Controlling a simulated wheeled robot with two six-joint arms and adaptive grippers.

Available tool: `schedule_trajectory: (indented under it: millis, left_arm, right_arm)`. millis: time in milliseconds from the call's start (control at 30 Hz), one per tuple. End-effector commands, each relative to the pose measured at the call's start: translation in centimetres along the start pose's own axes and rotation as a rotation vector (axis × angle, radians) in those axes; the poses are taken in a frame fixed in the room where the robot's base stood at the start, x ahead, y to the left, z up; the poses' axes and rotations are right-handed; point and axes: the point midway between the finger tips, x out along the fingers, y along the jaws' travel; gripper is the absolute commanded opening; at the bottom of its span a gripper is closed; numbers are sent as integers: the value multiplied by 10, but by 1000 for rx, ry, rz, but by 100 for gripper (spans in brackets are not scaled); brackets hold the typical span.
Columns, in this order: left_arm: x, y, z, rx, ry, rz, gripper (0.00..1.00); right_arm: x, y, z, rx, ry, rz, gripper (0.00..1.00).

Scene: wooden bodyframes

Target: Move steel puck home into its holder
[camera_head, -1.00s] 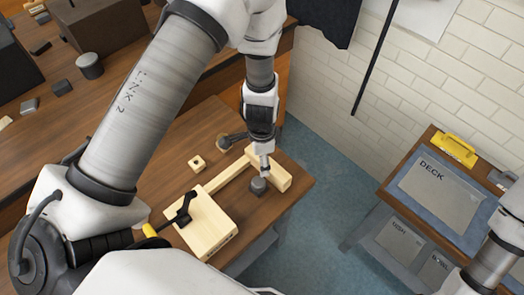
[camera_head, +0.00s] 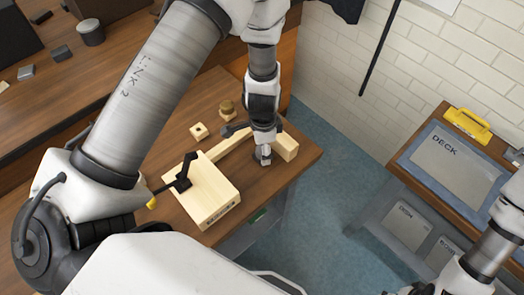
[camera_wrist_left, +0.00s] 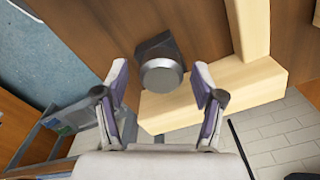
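The steel puck (camera_wrist_left: 161,76) is a dark grey cylinder in the left wrist view, with a dark angular piece (camera_wrist_left: 154,43) showing just beyond it. I cannot tell whether that piece is its holder. My left gripper (camera_wrist_left: 160,84) is open, with one finger on each side of the puck and visible gaps to it. In the head view my left gripper (camera_head: 263,158) points down beside the wooden frame (camera_head: 285,147) and mostly hides the puck. Of my right arm only links show at the lower right; its fingers are out of view.
A pale wooden block (camera_head: 210,199) with a black clamp handle (camera_head: 182,178) lies left of the puck. A grey cylinder (camera_head: 91,32) is on the back bench. A DECK board (camera_head: 455,165) lies right.

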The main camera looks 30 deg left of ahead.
Motion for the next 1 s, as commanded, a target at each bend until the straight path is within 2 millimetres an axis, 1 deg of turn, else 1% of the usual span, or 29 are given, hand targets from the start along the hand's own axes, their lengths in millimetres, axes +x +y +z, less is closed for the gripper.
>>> schedule_trajectory:
  millis: [33,67,100,167,200,1000]
  left_arm:
    - [0,0,0,0,0,0,51]
    - [0,0,0,0,0,0,40]
    - [0,0,0,0,0,0,26]
    - [0,0,0,0,0,0,5]
    - [0,0,0,0,0,0,4]
    - [-12,0,0,0,0,0,3]
  right_arm:
    - [0,0,0,0,0,0,65]
    - [0,0,0,0,1,0,65]
    - [0,0,0,0,1,0,65]
    - [0,0,0,0,1,0,65]
    - [0,0,0,0,1,0,65]
    - [-6,0,0,0,0,0,65]
